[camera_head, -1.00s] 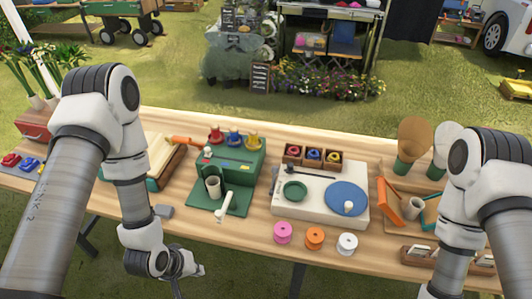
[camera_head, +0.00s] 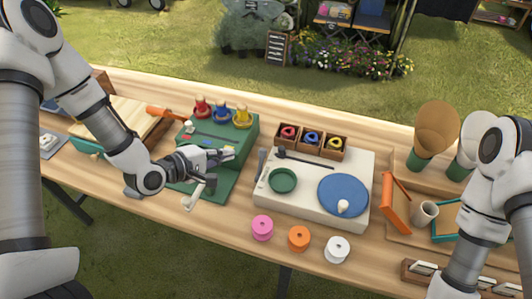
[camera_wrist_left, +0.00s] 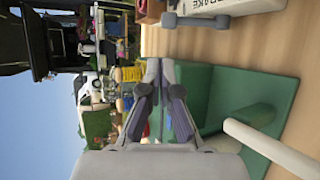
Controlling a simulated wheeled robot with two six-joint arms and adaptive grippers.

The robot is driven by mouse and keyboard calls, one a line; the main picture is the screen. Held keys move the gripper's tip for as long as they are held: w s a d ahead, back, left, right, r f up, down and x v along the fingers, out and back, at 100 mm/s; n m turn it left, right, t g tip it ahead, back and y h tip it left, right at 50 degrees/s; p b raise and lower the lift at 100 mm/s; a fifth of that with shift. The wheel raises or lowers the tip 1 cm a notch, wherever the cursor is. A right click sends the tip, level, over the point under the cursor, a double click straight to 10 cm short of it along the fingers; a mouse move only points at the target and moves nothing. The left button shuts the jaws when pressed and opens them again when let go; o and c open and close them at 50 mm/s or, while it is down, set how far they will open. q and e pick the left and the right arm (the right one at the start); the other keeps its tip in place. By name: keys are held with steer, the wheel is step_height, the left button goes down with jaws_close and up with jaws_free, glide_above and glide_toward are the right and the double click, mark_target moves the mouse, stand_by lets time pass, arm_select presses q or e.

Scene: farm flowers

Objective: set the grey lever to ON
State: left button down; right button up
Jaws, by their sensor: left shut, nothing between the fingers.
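The grey lever (camera_head: 262,164) stands at the left edge of the white board (camera_head: 262,203). In the left wrist view the grey lever (camera_wrist_left: 196,21) lies beside the white board's side, which has the letters "RAKE" on it. I cannot read an ON mark. My left gripper (camera_head: 230,155) is over the green machine (camera_head: 245,135), left of the lever and apart from it. Its fingers are closed with nothing between them, and show in the wrist view (camera_wrist_left: 160,75). My right gripper is out of the picture.
A white handle (camera_head: 195,195) sticks out of the green machine beneath my left gripper. A green dish (camera_head: 283,180) and a blue disc (camera_head: 343,194) are on the white board. Pink (camera_head: 262,227), orange (camera_head: 299,238) and white (camera_head: 337,249) spools stand in front.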

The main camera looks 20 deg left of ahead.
mark_target(261, 166)
arm_select(q)
steer(key=shift+s+f+x, duration=0.1)
steer(key=shift+f+x, duration=0.1)
steer(key=shift+x, duration=1.6)
steer(key=shift+s+f+x, duration=0.1)
steer(key=shift+f+x, duration=0.15)
steer(key=shift+x, duration=1.5)
steer(key=shift+s+f+x, duration=0.1)
steer(key=shift+f+x, duration=0.1)
steer(key=shift+x, duration=1.6)
steer(key=shift+s+a+r, duration=0.1)
steer(key=shift+s+r, duration=0.15)
steer(key=shift+s, duration=0.25)
steer(key=shift+s+r, duration=0.2)
steer(key=shift+s, duration=0.65)
steer(key=shift+s+a+f+b, duration=0.1)
steer(key=shift+s+b, duration=0.15)
steer(key=shift+s, duration=0.8)
steer(key=shift+s+f+b, duration=0.15)
steer(key=shift+s+b, duration=0.1)
steer(key=shift+s, duration=0.9)
steer(key=shift+s+r+p, duration=0.3)
steer(key=shift+s+p, duration=0.05)
steer(key=shift+s, duration=0.2)
